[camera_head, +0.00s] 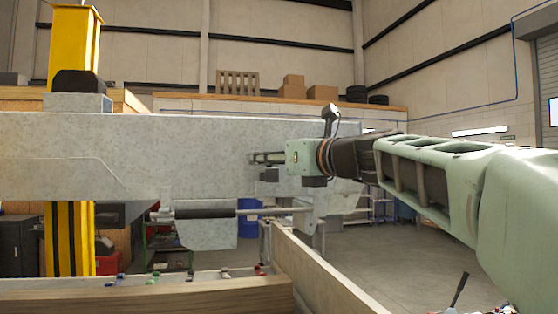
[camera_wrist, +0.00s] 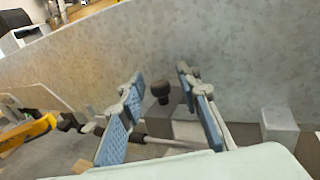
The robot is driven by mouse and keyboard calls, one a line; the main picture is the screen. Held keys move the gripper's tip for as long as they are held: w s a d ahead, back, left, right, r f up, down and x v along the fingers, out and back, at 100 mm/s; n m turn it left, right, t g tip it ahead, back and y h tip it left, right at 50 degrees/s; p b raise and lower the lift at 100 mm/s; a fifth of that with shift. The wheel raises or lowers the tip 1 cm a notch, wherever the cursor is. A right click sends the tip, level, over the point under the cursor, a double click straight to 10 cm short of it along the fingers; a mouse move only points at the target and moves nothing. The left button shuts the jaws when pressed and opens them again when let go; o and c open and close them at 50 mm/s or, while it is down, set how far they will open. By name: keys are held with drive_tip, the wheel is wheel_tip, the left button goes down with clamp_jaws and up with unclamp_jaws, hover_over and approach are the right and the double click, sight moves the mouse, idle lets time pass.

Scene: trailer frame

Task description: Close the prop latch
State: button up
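The grey speckled metal beam of the trailer frame (camera_head: 150,150) runs across the head view. It fills the back of the wrist view (camera_wrist: 240,55). A dark round knob on a short stem (camera_wrist: 160,90), apparently the latch handle, stands in front of the beam. Under the beam, a dark block (camera_head: 269,175) shows below my gripper. My gripper (camera_head: 258,158) points left along the beam. In the wrist view my gripper (camera_wrist: 158,82) is open, its blue-padded fingers on either side of the knob, with gaps and no visible contact. Whether the latch is open or shut cannot be told.
A metal rod (camera_head: 262,211) runs under the beam beside a hanging grey plate (camera_head: 207,232). A yellow post (camera_head: 74,45) stands at left. A wooden ledge (camera_head: 150,300) with small coloured parts crosses the front. Open floor (camera_head: 390,260) lies at right.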

clamp_jaws()
drive_tip(key=shift+f+b, duration=0.1)
drive_tip(key=shift+b, duration=0.35)
